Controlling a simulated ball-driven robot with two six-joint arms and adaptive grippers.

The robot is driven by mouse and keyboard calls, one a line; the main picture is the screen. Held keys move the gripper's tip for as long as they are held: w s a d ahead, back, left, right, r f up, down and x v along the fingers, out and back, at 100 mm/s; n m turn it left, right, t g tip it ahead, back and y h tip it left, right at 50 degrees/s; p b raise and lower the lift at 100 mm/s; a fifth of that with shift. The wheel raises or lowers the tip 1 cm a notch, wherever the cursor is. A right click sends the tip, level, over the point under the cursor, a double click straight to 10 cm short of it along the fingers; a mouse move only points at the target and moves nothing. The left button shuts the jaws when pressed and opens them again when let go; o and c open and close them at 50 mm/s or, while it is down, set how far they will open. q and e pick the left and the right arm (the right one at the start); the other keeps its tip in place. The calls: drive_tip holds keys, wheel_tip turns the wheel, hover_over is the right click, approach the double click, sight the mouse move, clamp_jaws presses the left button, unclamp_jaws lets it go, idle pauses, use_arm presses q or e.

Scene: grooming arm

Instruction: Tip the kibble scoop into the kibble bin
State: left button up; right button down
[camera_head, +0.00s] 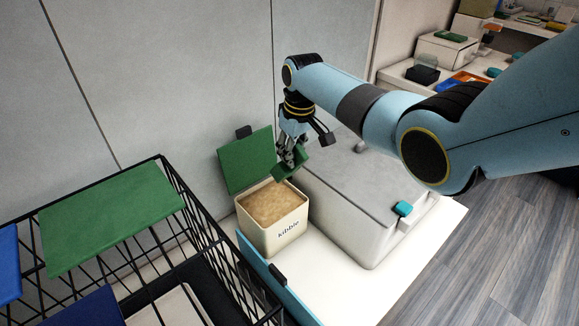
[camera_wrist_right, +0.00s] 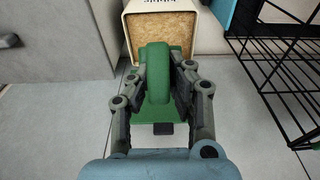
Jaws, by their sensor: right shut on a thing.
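The cream kibble bin (camera_head: 280,236), marked "kibble", stands on a white surface, nearly full of tan kibble (camera_head: 272,203). Its green lid (camera_head: 247,160) stands open at the back. My right gripper (camera_head: 288,157) is above the bin's back right part, shut on the green kibble scoop (camera_head: 283,174). The scoop looks tilted, close above the rim. In the right wrist view the scoop's green handle (camera_wrist_right: 157,75) lies between the fingers, with the bin (camera_wrist_right: 163,16) beyond. The scoop's inside is hidden, so I cannot tell whether it holds kibble. My left gripper is not in view.
A grey box with a flat lid (camera_head: 365,185) stands close to the bin's right. A black wire basket (camera_head: 165,215) with a green panel (camera_head: 110,229) on it is at left. A blue board (camera_head: 275,290) stands in front of the bin. A grey wall is behind.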

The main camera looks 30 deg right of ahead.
idle(0.9)
drive_tip(key=shift+s+p, duration=0.15)
drive_tip(key=shift+p, duration=0.2)
drive_tip(key=s+f+t+p, duration=0.2)
drive_tip(key=t, duration=0.1)
drive_tip(key=shift+s+d+f, duration=0.2)
drive_tip(key=shift+s+f+t+y, duration=0.15)
drive_tip(key=shift+f+t+y, duration=0.2)
drive_tip(key=shift+t, duration=0.45)
drive_tip(key=shift+f, duration=0.1)
drive_tip(key=f+t+b, duration=0.1)
drive_tip(key=b, duration=0.2)
drive_tip(key=s+f+t+b, duration=0.1)
drive_tip(key=t+b, duration=0.1)
drive_tip(key=f+t+b, duration=0.1)
drive_tip(key=f+b, duration=0.1)
drive_tip(key=b, duration=0.1)
drive_tip(key=shift+s+d+y+b, duration=0.1)
drive_tip(key=shift+s+y+b, duration=0.2)
drive_tip(key=shift+y, duration=0.05)
